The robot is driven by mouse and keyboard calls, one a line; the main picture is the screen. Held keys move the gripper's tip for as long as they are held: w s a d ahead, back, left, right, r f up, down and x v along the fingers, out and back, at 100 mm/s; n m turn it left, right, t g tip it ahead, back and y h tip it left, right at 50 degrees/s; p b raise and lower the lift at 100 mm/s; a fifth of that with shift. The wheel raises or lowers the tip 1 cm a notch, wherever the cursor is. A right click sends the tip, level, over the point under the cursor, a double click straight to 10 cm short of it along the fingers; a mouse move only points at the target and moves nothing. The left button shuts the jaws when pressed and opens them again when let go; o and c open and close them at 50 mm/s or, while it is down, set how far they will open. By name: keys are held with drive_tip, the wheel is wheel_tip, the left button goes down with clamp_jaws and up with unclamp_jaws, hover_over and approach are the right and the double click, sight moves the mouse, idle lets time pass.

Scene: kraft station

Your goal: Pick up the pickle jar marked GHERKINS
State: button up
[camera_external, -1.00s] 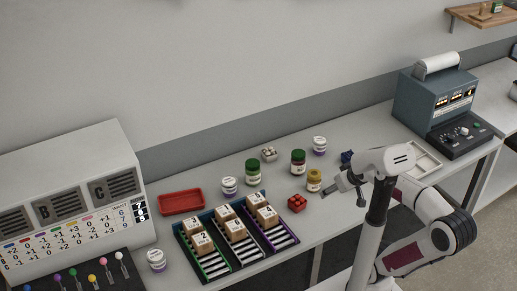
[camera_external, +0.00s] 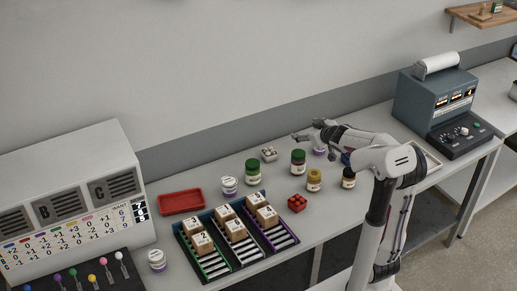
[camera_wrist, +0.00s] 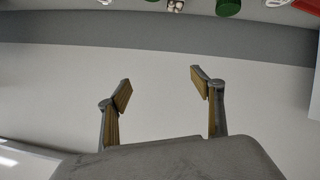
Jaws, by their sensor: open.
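A jar with a green lid and green contents (camera_external: 253,172) stands upright on the bench in the external view. A second green-lidded jar (camera_external: 298,162), with darker contents, stands to its right. Their labels are too small to read, so I cannot tell which is marked GHERKINS. My gripper (camera_external: 298,137) is above the back of the bench, apart from both jars. In the wrist view my gripper (camera_wrist: 160,82) is open, with only grey wall between its fingers. A green lid (camera_wrist: 228,7) shows at the top edge there; I cannot tell which jar it belongs to.
White-lidded jars (camera_external: 229,187), an egg-like carton (camera_external: 268,154), a red tray (camera_external: 181,202) and racks of numbered boxes (camera_external: 228,240) lie left.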

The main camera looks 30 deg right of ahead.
drive_tip(key=w+a+f+n+y, duration=0.4)
drive_tip(key=w+f+y, duration=0.1)
drive_tip(key=w, duration=0.5)
drive_tip(key=a+f+n+g+y, duration=0.2)
drive_tip(key=a+f+y, duration=0.4)
drive_tip(key=f, duration=0.4)
drive_tip(key=shift+n+g, duration=0.3)
drive_tip(key=shift+g, duration=0.1)
drive_tip(key=shift+f, duration=0.1)
approach(253, 172)
drive_tip(key=w+f, duration=0.2)
drive_tip(key=w, duration=0.1)
drive_tip(key=w+f, duration=0.1)
drive_tip(key=shift+w, duration=0.2)
drive_tip(key=shift+w+a+f, duration=0.15)
drive_tip(key=shift+a, duration=0.1)
drive_tip(key=shift+w+a+f, duration=0.1)
drive_tip(key=shift+w+a, duration=0.15)
drive_tip(key=shift+w, duration=0.05)
